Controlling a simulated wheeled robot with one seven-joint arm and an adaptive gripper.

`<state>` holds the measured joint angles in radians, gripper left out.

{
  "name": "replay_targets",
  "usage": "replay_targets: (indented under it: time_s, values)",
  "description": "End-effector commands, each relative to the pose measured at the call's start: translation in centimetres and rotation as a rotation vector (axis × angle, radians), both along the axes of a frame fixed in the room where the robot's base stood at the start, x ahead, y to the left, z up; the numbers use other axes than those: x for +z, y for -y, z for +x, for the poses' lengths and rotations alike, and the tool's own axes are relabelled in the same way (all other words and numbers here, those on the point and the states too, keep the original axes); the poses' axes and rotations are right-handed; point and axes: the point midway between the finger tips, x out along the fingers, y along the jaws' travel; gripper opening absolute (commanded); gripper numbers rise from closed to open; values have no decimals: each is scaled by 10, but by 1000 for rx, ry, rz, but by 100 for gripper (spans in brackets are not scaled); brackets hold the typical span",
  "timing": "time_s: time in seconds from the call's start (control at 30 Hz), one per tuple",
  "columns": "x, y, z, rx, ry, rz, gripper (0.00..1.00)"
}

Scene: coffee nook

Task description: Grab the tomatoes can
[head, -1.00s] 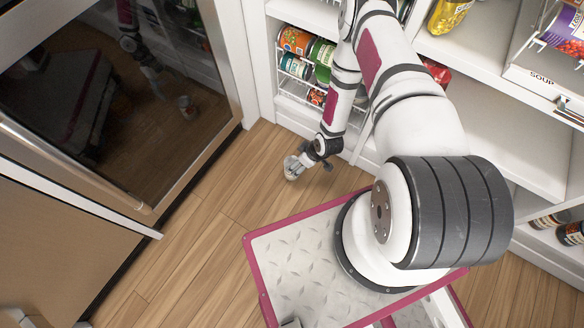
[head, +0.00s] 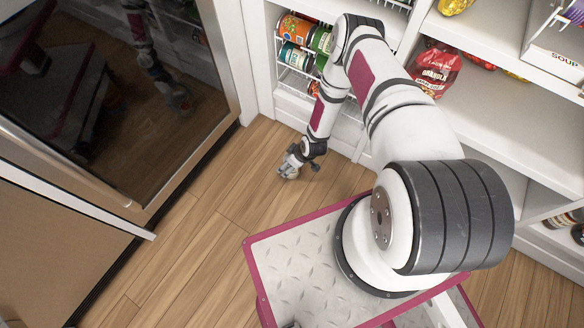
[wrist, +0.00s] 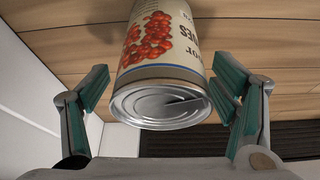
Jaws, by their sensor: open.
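The tomatoes can (wrist: 165,62) shows in the wrist view with a pale label, red tomatoes and partly readable lettering. Its silver end faces the camera. My gripper (wrist: 160,98) is open, with a teal-padded finger on each side of the can's near end. A gap shows at the left finger; the right finger looks close to the can, and I cannot tell whether it touches. In the head view my gripper (head: 289,168) is low over the wooden floor, in front of the shelves. The can is too small to make out clearly there.
White shelves stand at the back, with a wire rack of cans (head: 297,57) and a red granola bag (head: 435,70). A dark glass-fronted appliance (head: 110,100) is at the left. Open wooden floor (head: 205,215) lies between it and my base.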

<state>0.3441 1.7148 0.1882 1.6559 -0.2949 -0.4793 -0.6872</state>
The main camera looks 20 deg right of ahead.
Motion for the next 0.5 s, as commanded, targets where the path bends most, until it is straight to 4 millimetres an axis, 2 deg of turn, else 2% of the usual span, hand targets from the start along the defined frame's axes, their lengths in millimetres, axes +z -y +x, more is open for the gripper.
replay_targets:
  time_s: [0.03,0.1,0.33,0.37,0.5]
  values:
    - [-10,-2,1,0,-1,0,80]
    - [-15,-3,3,2,-2,1,80]
    - [-14,-4,4,2,-2,0,80]
    - [-14,-4,4,2,-2,0,75]
    - [-14,-4,4,2,-2,1,43]
